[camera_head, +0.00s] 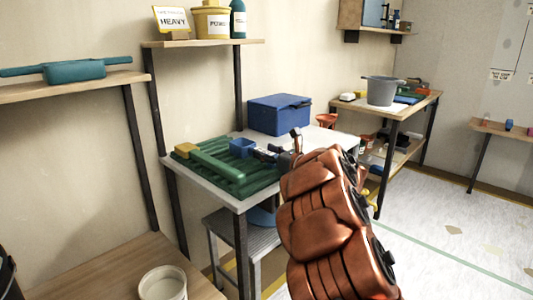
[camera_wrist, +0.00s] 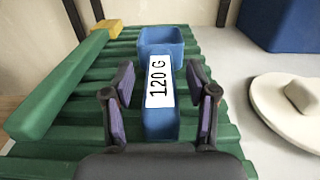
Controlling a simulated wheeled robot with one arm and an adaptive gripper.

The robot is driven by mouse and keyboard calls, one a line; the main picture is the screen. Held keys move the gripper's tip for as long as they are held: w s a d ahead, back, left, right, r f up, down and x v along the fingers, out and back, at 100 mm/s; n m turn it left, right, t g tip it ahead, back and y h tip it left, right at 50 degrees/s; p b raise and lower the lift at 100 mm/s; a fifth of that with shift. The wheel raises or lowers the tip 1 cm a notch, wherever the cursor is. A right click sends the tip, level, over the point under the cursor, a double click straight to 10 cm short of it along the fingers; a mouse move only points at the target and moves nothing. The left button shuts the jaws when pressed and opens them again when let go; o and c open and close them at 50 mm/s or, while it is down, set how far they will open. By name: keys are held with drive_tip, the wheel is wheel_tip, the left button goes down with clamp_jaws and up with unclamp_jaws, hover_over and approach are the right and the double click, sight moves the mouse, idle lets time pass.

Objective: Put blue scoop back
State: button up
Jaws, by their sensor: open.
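The blue scoop (camera_wrist: 161,44) lies on a green ribbed mat (camera_wrist: 60,140), its square cup pointing away from me. Its handle carries a white label reading "120 G". My gripper (camera_wrist: 160,96) is open, with one finger on each side of the scoop's handle and a gap showing on both sides. In the head view the scoop's cup (camera_head: 242,147) shows on the mat (camera_head: 262,177), just left of my gripper (camera_head: 266,153). Its handle is mostly hidden there by the gripper.
A green bar with a yellow end (camera_head: 216,165) lies left of the scoop. A blue box (camera_head: 279,114) stands behind on the white table. A white disc-shaped thing (camera_wrist: 290,107) lies to the right. A shelf with a yellow tub (camera_head: 211,22) hangs above.

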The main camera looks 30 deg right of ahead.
drive_tip(key=shift+r+p, duration=0.15)
drive_tip(key=shift+p, duration=0.65)
drive_tip(key=v, duration=0.4)
drive_tip(key=d+f+v, duration=0.1)
drive_tip(key=v, duration=0.1)
drive_tip(key=shift+s+d+f+p, duration=0.1)
drive_tip(key=shift+s+p, duration=0.15)
drive_tip(key=shift+p, duration=0.1)
drive_tip(key=shift+s, duration=0.5)
drive_tip(key=shift+d, duration=0.1)
